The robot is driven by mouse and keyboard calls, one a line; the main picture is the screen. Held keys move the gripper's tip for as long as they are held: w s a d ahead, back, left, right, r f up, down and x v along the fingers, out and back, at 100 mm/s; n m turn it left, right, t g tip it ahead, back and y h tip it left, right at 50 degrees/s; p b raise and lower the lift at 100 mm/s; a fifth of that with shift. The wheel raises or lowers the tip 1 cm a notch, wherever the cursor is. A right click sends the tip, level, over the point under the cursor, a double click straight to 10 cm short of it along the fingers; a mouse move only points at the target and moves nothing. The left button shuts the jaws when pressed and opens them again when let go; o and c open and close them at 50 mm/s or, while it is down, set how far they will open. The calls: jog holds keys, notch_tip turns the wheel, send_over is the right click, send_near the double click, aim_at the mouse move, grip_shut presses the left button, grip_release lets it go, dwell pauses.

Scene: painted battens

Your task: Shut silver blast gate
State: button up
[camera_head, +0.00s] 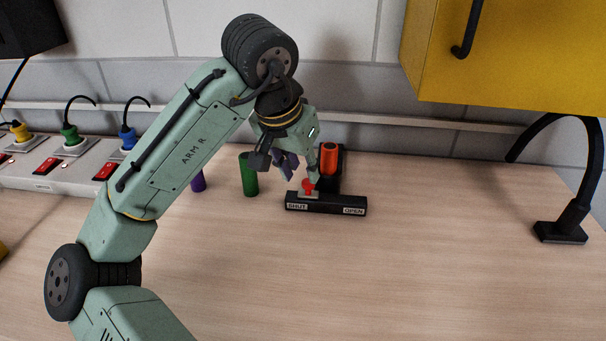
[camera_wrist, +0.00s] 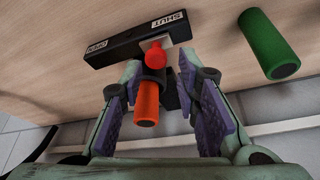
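The blast gate has a black base (camera_head: 330,205) marked SHUT at its left end and OPEN at its right in the head view; the base also shows in the wrist view (camera_wrist: 126,36). A small silver slide (camera_wrist: 157,42) with a red knob (camera_head: 308,187) sits toward the SHUT end. The knob shows in the wrist view (camera_wrist: 155,57) too. An orange-red cylinder (camera_head: 328,158) stands behind the slide. My gripper (camera_head: 302,174) is close above the knob, fingers apart. In the wrist view my gripper (camera_wrist: 160,66) has the knob between its fingertips, with a gap on both sides.
A green cylinder (camera_head: 248,175) and a purple one (camera_head: 198,180) stand left of the gate. A power strip (camera_head: 70,170) with coloured plugs lies at far left. A yellow cabinet (camera_head: 520,60) hangs at upper right above a black lamp-like stand (camera_head: 562,230). The front worktop is clear.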

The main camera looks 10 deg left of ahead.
jog(key=v, duration=0.9)
jog(key=shift+f, duration=0.15)
